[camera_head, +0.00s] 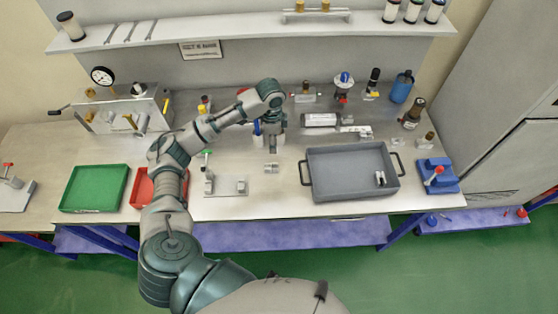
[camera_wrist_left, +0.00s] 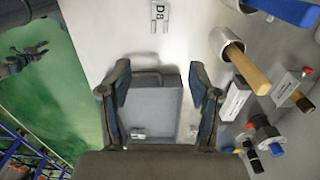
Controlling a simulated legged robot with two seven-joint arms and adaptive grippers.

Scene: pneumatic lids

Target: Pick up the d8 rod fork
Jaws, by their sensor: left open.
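My left gripper (camera_head: 272,147) points down over the middle of the bench. Its two fingers (camera_wrist_left: 165,85) are apart with nothing between them. A small pale metal piece marked D8 (camera_wrist_left: 158,18), which looks like the d8 rod fork, lies at the top of the left wrist view, beyond the fingertips. A small light metal piece (camera_head: 271,168) on the bench just in front of the gripper in the head view seems to be the same one. Its fine shape is too small to tell. The right gripper does not show clearly in either view.
A grey tray (camera_head: 325,188) with a small metal part stands to the right; a green tray (camera_head: 72,203) and a red tray (camera_head: 140,195) stand left. A metal plate with two blocks (camera_head: 226,188) lies near the front. Cylinders and fittings line the back.

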